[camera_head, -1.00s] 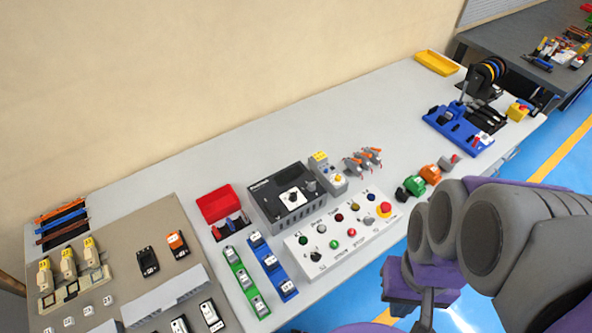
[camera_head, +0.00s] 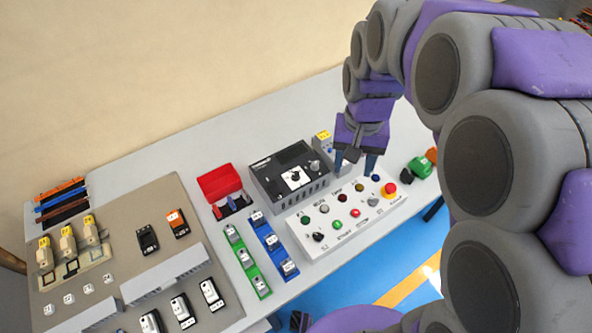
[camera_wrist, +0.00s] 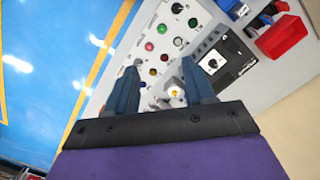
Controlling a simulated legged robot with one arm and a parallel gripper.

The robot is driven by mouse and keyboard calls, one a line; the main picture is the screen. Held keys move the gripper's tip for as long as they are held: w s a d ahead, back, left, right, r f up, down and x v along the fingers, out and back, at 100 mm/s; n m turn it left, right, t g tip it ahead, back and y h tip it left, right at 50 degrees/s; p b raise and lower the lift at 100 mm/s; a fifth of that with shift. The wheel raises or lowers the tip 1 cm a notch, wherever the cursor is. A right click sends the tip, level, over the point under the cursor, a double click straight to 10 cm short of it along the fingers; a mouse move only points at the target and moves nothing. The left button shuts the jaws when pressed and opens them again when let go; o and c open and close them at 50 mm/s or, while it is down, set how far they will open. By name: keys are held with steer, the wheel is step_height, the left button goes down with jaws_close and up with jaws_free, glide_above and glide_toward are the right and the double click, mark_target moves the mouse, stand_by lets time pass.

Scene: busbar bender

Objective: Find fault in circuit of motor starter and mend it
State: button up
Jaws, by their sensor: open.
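My gripper (camera_head: 356,166) is open and empty. In the head view it hangs above the right end of the white control panel (camera_head: 318,248), which carries several coloured buttons and lamps and a red mushroom button (camera_head: 389,189). The wrist view shows the two blue fingers (camera_wrist: 160,88) apart, with part of the panel and a small device with a yellow knob (camera_wrist: 175,92) beyond them. A black-topped device (camera_head: 290,172) stands behind the panel. The mounting board (camera_head: 130,218) at the left carries breakers, a black module (camera_head: 147,240) and an orange-topped module (camera_head: 177,223).
A red bin (camera_head: 219,181) stands behind the green terminal strip (camera_head: 246,262) and blue terminal strip (camera_head: 273,247). Coloured wires (camera_head: 62,210) lie at the back left. The back strip of the table (camera_head: 150,157) is clear.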

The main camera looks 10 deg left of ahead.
steer(key=b, duration=0.2)
glide_above(296, 173)
step_height(296, 173, down, 8)
steer(key=shift+t, duration=0.4)
step_height(296, 173, down, 18)
steer(key=b, duration=0.4)
steer(key=shift+s+a+r, duration=0.1)
steer(key=shift+s+r, duration=0.05)
steer(key=shift+r, duration=0.05)
steer(key=shift+m, duration=0.3)
jaws_close()
